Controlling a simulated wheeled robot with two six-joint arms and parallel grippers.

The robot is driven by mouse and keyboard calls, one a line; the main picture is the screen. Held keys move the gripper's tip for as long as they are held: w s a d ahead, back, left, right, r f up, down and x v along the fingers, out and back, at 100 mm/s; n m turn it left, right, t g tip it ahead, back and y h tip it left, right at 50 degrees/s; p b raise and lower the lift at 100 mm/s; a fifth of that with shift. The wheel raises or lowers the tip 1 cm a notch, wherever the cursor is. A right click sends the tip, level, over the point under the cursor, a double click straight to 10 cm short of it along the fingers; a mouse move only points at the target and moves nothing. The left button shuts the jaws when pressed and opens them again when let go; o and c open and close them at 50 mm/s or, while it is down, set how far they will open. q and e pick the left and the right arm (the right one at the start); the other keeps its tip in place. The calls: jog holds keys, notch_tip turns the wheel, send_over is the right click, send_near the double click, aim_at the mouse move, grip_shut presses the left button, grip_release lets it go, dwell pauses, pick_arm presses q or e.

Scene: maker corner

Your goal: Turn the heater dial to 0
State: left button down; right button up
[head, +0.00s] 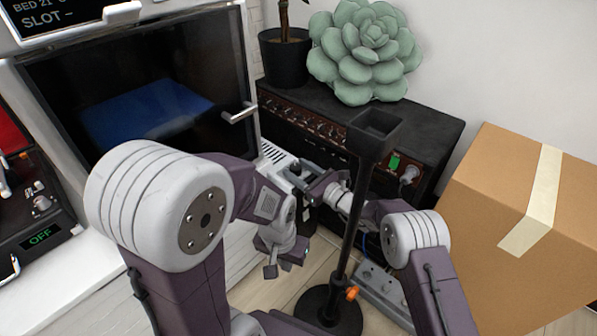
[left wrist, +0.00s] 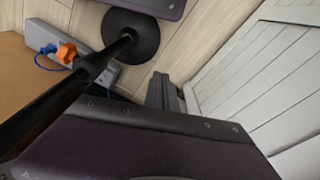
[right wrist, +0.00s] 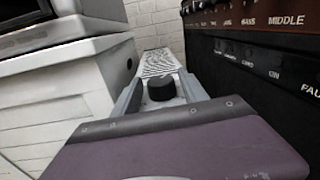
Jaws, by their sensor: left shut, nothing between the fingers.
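The white heater (head: 271,155) with a slotted top stands in the gap between the dark-screened machine and the black amplifier. In the right wrist view its vented top (right wrist: 160,62) and black round dial (right wrist: 161,88) show ahead. My right gripper (head: 303,177) is at the heater. Its fingers (right wrist: 162,92) are apart, one on each side of the dial, with a gap visible at each side. The dial's markings and setting cannot be read. My left gripper (head: 271,266) is lower, away from the heater, pointing down. Its fingers (left wrist: 165,92) are shut and empty.
A black stand (head: 352,225) with a round base rises close to both arms. The amplifier (head: 425,130) carries a succulent (head: 365,50) and a potted plant (head: 285,58). A power strip (head: 382,288) lies on the floor. A cardboard box (head: 500,210) fills the right.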

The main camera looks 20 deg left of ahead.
grip_shut()
jog(key=n+g+b, duration=0.1)
jog(key=n+g+y+b, duration=0.1)
jog(key=g, duration=0.1)
jog(key=shift+w+f, duration=0.2)
jog(key=shift+r+n+g+b, duration=0.15)
jog(key=shift+n+g+b, duration=0.4)
jog(key=shift+g, duration=0.15)
jog(key=shift+o, duration=1.9)
grip_release()
